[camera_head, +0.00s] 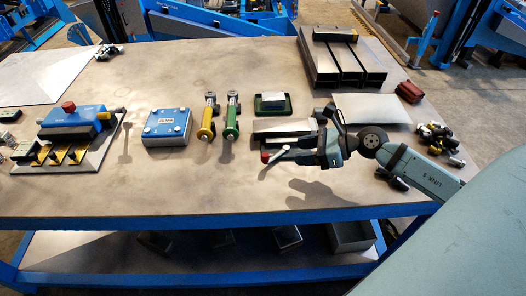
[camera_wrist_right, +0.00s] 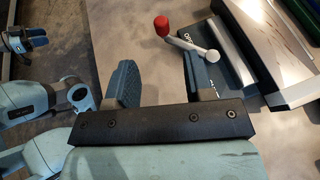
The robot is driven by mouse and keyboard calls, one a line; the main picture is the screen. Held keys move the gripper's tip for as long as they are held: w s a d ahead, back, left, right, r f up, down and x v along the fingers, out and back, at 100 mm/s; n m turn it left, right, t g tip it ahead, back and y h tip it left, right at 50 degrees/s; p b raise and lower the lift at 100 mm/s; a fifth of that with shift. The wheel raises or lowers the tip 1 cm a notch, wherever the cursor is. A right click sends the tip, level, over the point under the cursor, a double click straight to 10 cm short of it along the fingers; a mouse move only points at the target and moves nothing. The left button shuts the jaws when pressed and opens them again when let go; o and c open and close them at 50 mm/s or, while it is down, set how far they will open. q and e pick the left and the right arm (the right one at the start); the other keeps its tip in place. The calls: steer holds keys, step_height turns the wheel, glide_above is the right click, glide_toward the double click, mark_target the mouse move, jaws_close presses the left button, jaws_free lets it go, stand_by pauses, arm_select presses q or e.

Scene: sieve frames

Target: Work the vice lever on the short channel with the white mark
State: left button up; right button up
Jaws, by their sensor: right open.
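The vice lever is a pale arm with a red knob (camera_head: 265,157) at its left end. The lever (camera_wrist_right: 190,46) also shows in the right wrist view, fixed on a dark, lettered vice body (camera_wrist_right: 212,72). My right gripper (camera_head: 308,151) is over the vice area. In the right wrist view its fingers (camera_wrist_right: 160,65) are apart and empty, with the knob beyond the gap between them. A metal channel (camera_wrist_right: 240,38) lies beside the lever. I see no white mark on it. Blue fingers, apparently of my left gripper (camera_wrist_right: 25,40), show at the left edge, too small to judge.
Larger channels (camera_head: 340,68) lie at the back right. A green tray (camera_head: 258,106) holds a metal block behind the vice. Yellow (camera_head: 207,128) and green (camera_head: 230,130) clamp-like tools and a blue-topped box (camera_head: 168,127) stand left. The table's front middle is clear.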

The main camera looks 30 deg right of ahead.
mark_target(268, 155)
steer(key=p+x, duration=0.1)
steer(key=x, duration=1)
steer(key=shift+w+f+p, duration=0.1)
steer(key=shift+w+p, duration=0.05)
steer(key=shift+p, duration=0.15)
steer(key=shift+c, duration=0.6)
jaws_close()
